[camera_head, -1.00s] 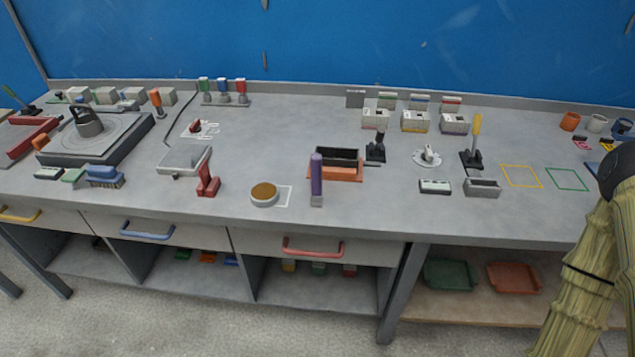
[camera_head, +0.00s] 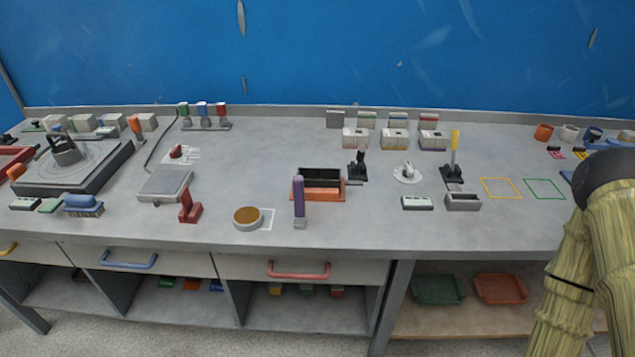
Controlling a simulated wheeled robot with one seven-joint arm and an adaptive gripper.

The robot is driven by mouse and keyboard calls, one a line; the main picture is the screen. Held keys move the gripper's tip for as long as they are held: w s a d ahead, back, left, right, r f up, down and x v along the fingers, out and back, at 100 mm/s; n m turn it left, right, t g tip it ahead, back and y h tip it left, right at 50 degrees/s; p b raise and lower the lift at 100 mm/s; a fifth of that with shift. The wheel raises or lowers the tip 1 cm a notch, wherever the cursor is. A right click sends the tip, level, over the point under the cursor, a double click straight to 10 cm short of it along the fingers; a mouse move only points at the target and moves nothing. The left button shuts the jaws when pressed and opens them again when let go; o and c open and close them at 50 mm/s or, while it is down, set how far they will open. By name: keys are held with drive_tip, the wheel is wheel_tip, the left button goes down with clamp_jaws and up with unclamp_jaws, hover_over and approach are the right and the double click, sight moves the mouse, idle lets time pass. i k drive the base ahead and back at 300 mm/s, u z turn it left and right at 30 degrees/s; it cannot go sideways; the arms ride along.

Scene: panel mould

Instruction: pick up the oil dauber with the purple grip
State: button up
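The oil dauber with the purple grip (camera_head: 298,195) stands upright near the front edge of the grey bench, left of the middle of the picture. Its small grey lower end (camera_head: 299,223) rests on the bench top. It stands in front of the left part of an orange and black open box (camera_head: 320,185), apart from it as far as I can tell. My arm shows at the right edge in a yellowish sleeve. My gripper is outside the picture.
A round brown-topped tin (camera_head: 248,218) stands just left of the dauber, and a red tool (camera_head: 188,207) farther left. A white-green block (camera_head: 417,203) and a grey tray (camera_head: 463,202) lie to the right. The bench front between dauber and block is clear. A drawer with a red handle (camera_head: 298,270) is below.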

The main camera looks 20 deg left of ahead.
sight(299, 217)
drive_tip(key=k, duration=1.05)
drive_tip(key=u, duration=0.1)
drive_tip(key=i, duration=0.6)
drive_tip(key=u, duration=0.6)
